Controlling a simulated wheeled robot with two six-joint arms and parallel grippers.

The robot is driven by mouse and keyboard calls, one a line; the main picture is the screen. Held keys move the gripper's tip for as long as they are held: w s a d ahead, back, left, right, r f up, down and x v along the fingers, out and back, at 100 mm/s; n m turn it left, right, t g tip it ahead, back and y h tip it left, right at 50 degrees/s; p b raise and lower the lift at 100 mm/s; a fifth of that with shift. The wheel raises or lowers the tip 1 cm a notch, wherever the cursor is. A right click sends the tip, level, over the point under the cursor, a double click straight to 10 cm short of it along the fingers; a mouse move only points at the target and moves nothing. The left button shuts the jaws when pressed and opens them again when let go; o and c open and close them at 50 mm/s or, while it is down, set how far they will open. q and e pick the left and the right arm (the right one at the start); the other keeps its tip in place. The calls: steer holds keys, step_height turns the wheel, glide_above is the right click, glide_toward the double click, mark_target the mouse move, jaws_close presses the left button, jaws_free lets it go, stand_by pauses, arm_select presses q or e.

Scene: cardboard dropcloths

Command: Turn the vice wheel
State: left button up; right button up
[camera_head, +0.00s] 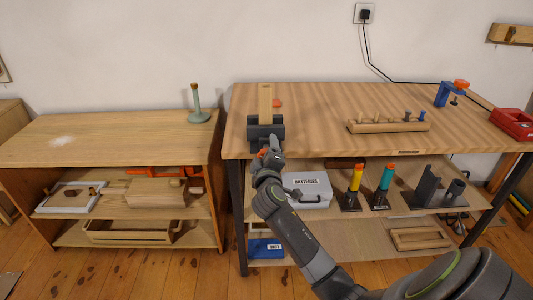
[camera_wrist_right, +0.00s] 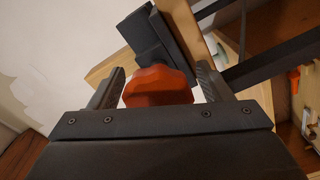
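A dark vice (camera_head: 265,131) sits at the front left edge of the wooden workbench, with an upright pale wooden board (camera_head: 265,102) in it. Its red lobed wheel (camera_wrist_right: 157,86) faces the camera in the right wrist view. In the head view only a bit of the wheel shows, mostly hidden by my right gripper (camera_head: 265,154). In the right wrist view the fingers of my right gripper (camera_wrist_right: 160,90) are apart, one on each side of the wheel. A narrow gap shows at the right finger; contact at the left finger is unclear. My left gripper is out of view.
The workbench (camera_head: 330,110) holds a peg rack (camera_head: 388,127), a blue clamp (camera_head: 443,94) and a red box (camera_head: 513,123). The shelf below holds a grey batteries case (camera_head: 308,190) and several tools. A low cabinet (camera_head: 110,138) with a green stand (camera_head: 198,105) is at left.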

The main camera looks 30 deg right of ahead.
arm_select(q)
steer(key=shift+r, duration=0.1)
arm_select(e)
steer(key=shift+s, duration=0.1)
steer(key=shift+s+a, duration=0.2)
steer(key=shift+p+v, duration=0.55)
steer(key=shift+v, duration=0.45)
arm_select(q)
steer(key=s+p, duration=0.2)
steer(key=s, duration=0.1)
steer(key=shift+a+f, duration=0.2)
arm_select(e)
steer(key=v, duration=1.4)
steer(key=shift+s, duration=0.4)
steer(key=shift+a, duration=0.1)
